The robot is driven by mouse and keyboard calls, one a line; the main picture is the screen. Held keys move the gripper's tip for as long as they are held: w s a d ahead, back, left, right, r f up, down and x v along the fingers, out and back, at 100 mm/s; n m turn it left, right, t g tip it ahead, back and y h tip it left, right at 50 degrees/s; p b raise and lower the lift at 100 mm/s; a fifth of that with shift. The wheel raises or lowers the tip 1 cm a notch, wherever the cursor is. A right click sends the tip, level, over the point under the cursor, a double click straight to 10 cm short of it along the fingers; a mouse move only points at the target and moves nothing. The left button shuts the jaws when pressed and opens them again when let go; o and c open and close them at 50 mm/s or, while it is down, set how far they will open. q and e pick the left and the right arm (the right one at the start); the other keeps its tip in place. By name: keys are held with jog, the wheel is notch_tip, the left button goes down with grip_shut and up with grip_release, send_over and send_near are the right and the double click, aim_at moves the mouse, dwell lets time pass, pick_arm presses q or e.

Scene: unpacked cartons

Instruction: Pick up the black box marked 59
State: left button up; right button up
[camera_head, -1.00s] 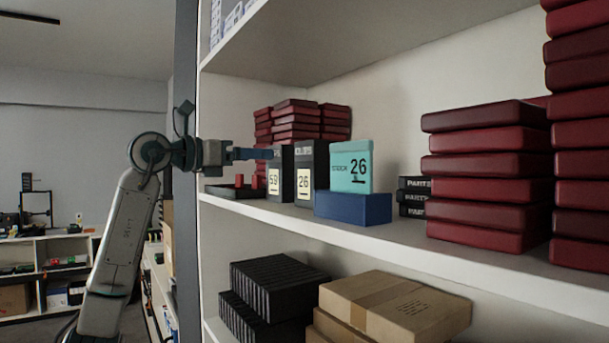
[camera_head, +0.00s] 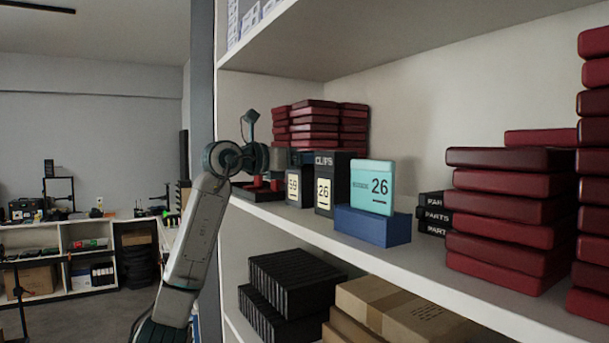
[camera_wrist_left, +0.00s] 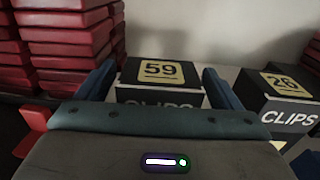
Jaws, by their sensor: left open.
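The black box marked 59 (camera_head: 293,188) stands upright on the middle shelf, with a cream label on its front. In the left wrist view its top with the yellow 59 label (camera_wrist_left: 160,71) lies between my two blue fingers. My left gripper (camera_wrist_left: 160,84) is open, one finger on each side of the box. In the head view my left gripper (camera_head: 293,158) is at the box's upper part, its fingertips partly hidden. Whether the fingers touch the box, I cannot tell. My right gripper is not in view.
A black box marked 26 (camera_head: 324,190) stands close to the right. Beyond it a teal box marked 26 (camera_head: 372,185) sits on a blue box (camera_head: 372,227).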

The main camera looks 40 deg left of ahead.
pick_arm(q)
jog(key=shift+s+a, duration=0.1)
jog(key=shift+s, duration=0.1)
jog(key=c, duration=0.7)
jog(key=shift+r, duration=0.15)
jog(key=c, duration=0.5)
